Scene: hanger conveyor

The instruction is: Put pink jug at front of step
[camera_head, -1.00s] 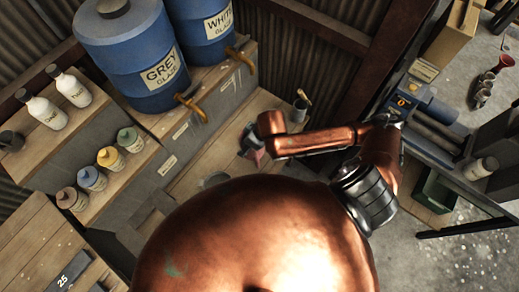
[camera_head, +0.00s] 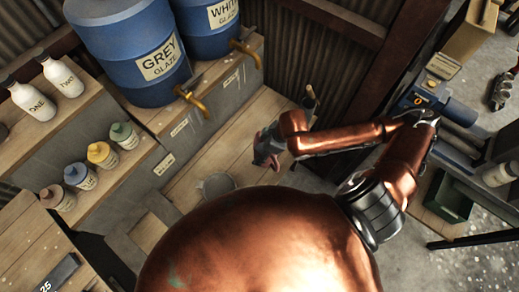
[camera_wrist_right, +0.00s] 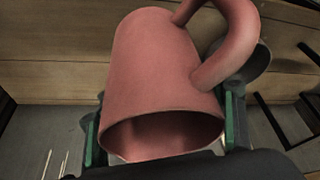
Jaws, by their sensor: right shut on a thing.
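The pink jug (camera_wrist_right: 155,70) fills the middle of the right wrist view, its open mouth facing the bottom of the picture and its curved handle at upper right. My right gripper (camera_wrist_right: 163,115) is shut on it, with a green-edged finger on each side of the body. In the head view my right gripper (camera_head: 268,148) is over the low wooden step (camera_head: 238,130), and the jug there is mostly hidden. I cannot tell its height above the boards. My left gripper is not in view.
A grey cup (camera_head: 217,186) stands on the low boards left of my right gripper. A dark pot with a brush (camera_head: 309,100) is at the back right. Blue glaze drums (camera_head: 130,45) with brass taps and several small bottles (camera_head: 101,155) stand on higher levels at left.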

